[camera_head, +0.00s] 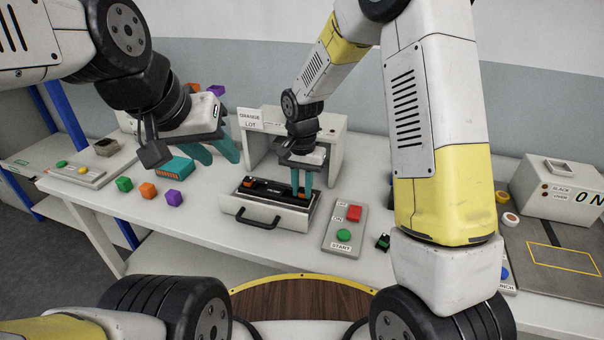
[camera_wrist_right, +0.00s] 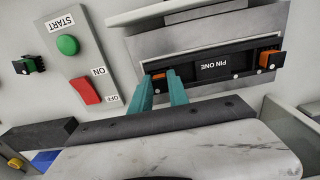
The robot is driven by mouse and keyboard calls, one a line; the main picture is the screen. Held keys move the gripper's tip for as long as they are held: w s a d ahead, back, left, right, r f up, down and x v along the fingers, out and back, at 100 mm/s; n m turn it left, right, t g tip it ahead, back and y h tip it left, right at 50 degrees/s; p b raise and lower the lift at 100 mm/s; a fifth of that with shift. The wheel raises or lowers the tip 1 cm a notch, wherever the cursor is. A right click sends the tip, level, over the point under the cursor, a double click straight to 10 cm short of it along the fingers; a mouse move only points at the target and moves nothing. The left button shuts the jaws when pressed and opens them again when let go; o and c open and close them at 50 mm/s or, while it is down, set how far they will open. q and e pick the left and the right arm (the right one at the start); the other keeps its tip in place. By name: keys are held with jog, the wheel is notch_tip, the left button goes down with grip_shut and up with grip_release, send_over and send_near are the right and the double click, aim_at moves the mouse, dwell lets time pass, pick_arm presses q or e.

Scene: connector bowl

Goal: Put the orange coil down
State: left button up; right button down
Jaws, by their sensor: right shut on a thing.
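My right gripper (camera_head: 301,192) reaches down to the black fixture (camera_head: 272,190) in the light machine's drawer, at its right end. In the right wrist view its teal fingers (camera_wrist_right: 162,88) are shut on a small orange coil (camera_wrist_right: 159,75) at the left end of the black fixture marked PIN ONE (camera_wrist_right: 213,67). The fingers partly hide this coil; I cannot tell whether it is seated. A second orange part (camera_wrist_right: 268,60) sits at the fixture's other end. My left gripper (camera_head: 215,150) hangs over the table's left part, its fingers apart and empty.
A button panel (camera_head: 344,229) with red and green buttons stands right of the drawer. A small black-green part (camera_head: 383,242) lies beside it. Green (camera_head: 124,184), orange (camera_head: 148,190) and purple (camera_head: 174,198) cubes lie at the left. My right arm hides some table.

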aim_at(302, 191)
jog(key=shift+f, duration=0.1)
jog(key=c, duration=1.3)
grip_release()
jog(key=shift+o, duration=0.2)
jog(key=s+d+r+t, duration=0.1)
jog(key=d+r, duration=0.1)
jog(key=r, duration=0.7)
jog(key=s+d+r, duration=0.2)
jog(key=r, duration=0.6)
jog(key=s+d+r+n+t+y, duration=0.1)
jog(key=s+d+r+n+t, duration=0.1)
jog(key=s+d, duration=0.3)
jog(key=s+d+r+n+t+y, duration=0.1)
jog(key=s+d+r, duration=0.4)
jog(key=s, duration=0.6)
jog(key=shift+s+n+t, duration=0.35)
jog(key=shift+n+t, duration=0.25)
jog(key=shift+t, duration=0.5)
